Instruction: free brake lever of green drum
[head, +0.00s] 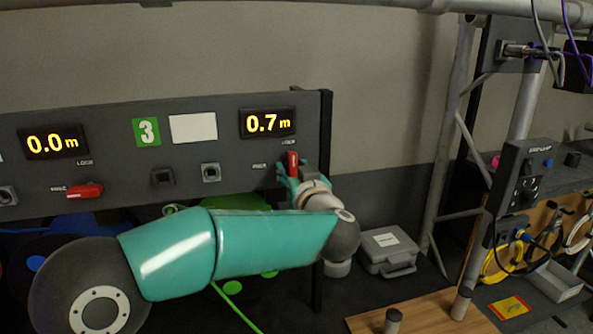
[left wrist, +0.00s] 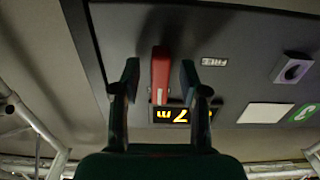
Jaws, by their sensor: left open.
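The red brake lever (head: 292,162) stands upright on the dark panel (head: 215,118), beside the green 3 label (head: 147,132) and under the 0.7 m display (head: 267,122). It points toward the LOCK mark; the FREE mark is to its left. My left gripper (head: 293,178) is open at the lever. In the left wrist view the red lever (left wrist: 160,75) lies between the two spread fingers, with a gap on each side. The green drum (head: 237,202) is mostly hidden behind my left arm. My right gripper is out of view.
Another red lever (head: 84,191) lies sideways toward FREE under the 0.0 m display (head: 53,141). A grey case (head: 388,251) sits on the floor right of the panel post. A truss (head: 450,140) and a control box (head: 522,180) stand further right. A wooden board (head: 420,316) is in front.

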